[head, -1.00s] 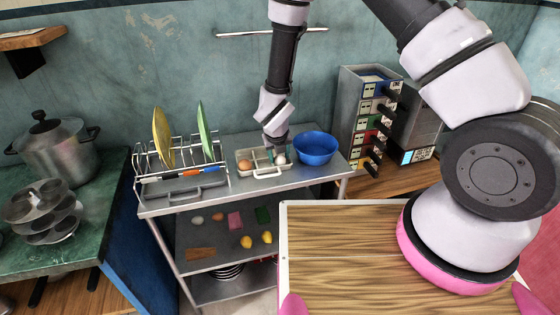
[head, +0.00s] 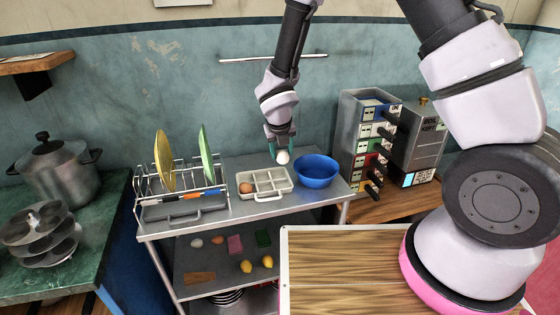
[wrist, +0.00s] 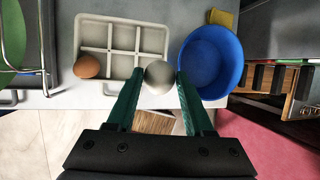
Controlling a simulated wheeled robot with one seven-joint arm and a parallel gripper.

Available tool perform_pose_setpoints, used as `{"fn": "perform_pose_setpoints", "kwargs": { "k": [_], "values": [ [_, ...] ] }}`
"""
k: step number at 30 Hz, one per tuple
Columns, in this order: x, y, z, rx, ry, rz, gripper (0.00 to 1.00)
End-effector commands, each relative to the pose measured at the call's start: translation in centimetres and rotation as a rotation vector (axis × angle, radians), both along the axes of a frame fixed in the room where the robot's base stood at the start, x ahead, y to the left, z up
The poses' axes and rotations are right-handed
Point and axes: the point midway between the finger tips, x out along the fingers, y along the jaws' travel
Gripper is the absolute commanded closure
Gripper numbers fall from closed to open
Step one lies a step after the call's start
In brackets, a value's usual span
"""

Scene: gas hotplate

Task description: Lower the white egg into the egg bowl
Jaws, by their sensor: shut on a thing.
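My gripper (head: 281,153) is shut on the white egg (head: 283,157) and holds it above the egg tray's right end. In the wrist view the egg (wrist: 158,77) sits between the two green fingertips (wrist: 158,75). The egg bowl is the blue bowl (head: 316,172) standing on the metal shelf to the right of the tray. In the wrist view the bowl (wrist: 209,62) is just right of the right finger, and no contents show in it.
The divided egg tray (head: 265,193) holds one brown egg (head: 246,188) at its left. A dish rack (head: 180,194) with plates stands further left.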

Motion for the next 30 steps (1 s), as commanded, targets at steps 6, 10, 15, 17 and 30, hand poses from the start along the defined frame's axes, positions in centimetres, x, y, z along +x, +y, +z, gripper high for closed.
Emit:
{"fn": "perform_pose_setpoints", "kwargs": {
  "k": [6, 10, 15, 17, 30],
  "values": [
    [1.2, -2.5, 2.7, 0.003, -0.002, -0.005, 0.67],
    [2.1, -4.7, 4.0, 0.001, -0.002, -0.006, 0.67],
    [3.5, -7.7, 3.9, -0.001, 0.000, -0.004, 0.67],
    [3.9, -8.6, 3.3, -0.003, 0.001, -0.001, 0.67],
    [5.4, -11.8, 0.8, -0.001, 0.000, 0.000, 0.67]
  ]
}}
